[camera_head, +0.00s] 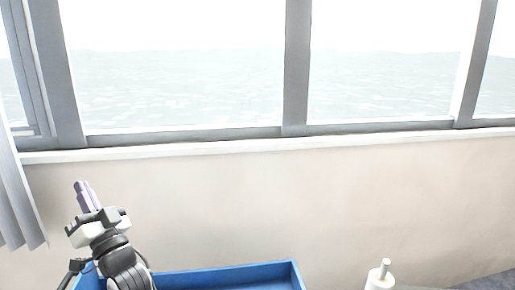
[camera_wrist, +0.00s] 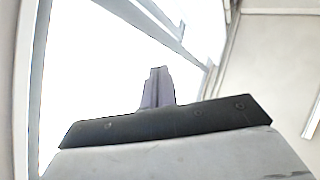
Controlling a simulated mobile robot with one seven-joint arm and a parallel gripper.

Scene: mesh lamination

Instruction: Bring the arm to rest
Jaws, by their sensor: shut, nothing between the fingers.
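My gripper (camera_head: 83,190) is at the lower left in the head view, with its fingers pointing up in front of the wall, left of the middle. Its purple-grey fingers are together and hold nothing. In the wrist view the closed fingers (camera_wrist: 157,84) stand up from the dark gripper body, against the bright window and the ceiling. My arm below the wrist runs down out of the head view at the bottom left.
A blue tray (camera_head: 298,275) shows at the bottom, right of my arm. A white bottle-like object (camera_head: 380,279) stands at the bottom right. Windows (camera_head: 180,70) span the wall behind. A grey curtain (camera_head: 15,200) hangs at the left edge. The air right of my gripper is clear.

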